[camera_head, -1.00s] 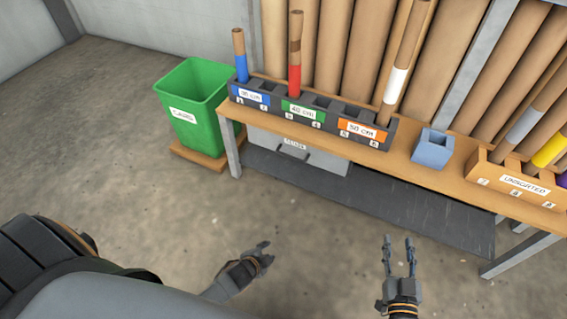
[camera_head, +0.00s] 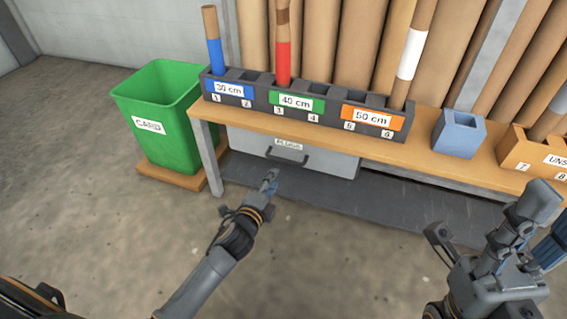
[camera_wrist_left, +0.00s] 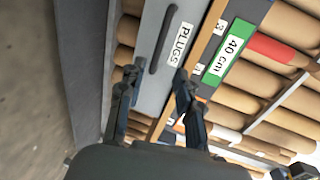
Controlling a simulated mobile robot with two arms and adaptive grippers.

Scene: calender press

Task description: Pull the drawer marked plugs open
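The drawer marked PLUGS (camera_head: 335,160) is a grey box front under the wooden bench, and it looks shut. Its dark bar handle (camera_head: 287,160) sits below the label; in the left wrist view the handle (camera_wrist_left: 162,42) lies ahead of the fingers, beside the PLUGS label. My left gripper (camera_head: 270,181) is just in front of and below the handle, apart from it. Its two fingers (camera_wrist_left: 156,84) are spread with nothing between them. My right gripper (camera_head: 543,222) is at the right edge, close to the camera, with its fingers apart and empty.
The bench (camera_head: 420,165) carries a dark rack (camera_head: 330,117) with several tubes, a blue box (camera_head: 459,135) and an orange rack (camera_head: 530,165). A green bin (camera_head: 165,120) stands left of the bench leg (camera_head: 209,165). The floor in front is clear.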

